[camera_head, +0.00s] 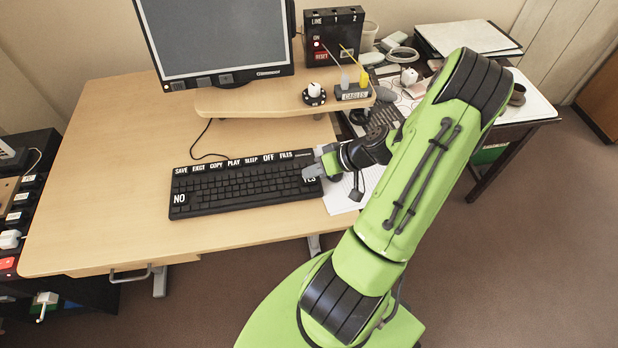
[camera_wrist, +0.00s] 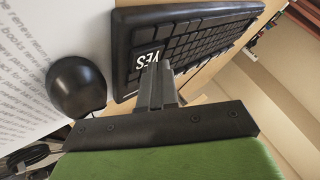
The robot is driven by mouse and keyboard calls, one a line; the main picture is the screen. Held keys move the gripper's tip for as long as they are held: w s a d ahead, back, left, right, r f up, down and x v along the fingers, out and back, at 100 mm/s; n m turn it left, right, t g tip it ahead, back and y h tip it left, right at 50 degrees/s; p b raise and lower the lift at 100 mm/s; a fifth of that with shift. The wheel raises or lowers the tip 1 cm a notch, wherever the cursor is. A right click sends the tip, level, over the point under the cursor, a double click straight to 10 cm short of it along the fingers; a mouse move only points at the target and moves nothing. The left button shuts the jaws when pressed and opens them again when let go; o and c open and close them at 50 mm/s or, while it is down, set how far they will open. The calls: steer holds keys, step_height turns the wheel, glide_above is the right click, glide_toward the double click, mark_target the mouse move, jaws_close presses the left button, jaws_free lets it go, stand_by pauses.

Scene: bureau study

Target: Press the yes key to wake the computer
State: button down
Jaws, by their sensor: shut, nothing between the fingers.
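The black keyboard (camera_head: 240,188) lies on the wooden desk, with a NO key (camera_head: 179,198) at its left end and a YES key (camera_head: 310,180) at its right end. The YES key also shows in the wrist view (camera_wrist: 147,58), with its white letters partly visible. My gripper (camera_head: 312,172) is shut and empty at the right end of the keyboard. In the wrist view my fingertips (camera_wrist: 158,70) are at the YES key and cover part of it. I cannot tell whether they touch or press it. The monitor (camera_head: 220,40) has a plain grey screen.
A black mouse (camera_wrist: 77,87) sits on a printed sheet (camera_wrist: 40,60) right beside the keyboard. A raised shelf (camera_head: 240,102) carries the monitor and small items. The desk left of the keyboard (camera_head: 110,180) is clear.

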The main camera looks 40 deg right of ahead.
mark_target(313, 179)
steer(key=shift+f+b, duration=0.3)
stand_by(0.5)
steer(key=shift+r+p, duration=0.7)
steer(key=shift+r, duration=0.2)
steer(key=shift+r, duration=0.1)
step_height(313, 179, up, 5)
steer(key=p, duration=0.4)
stand_by(0.4)
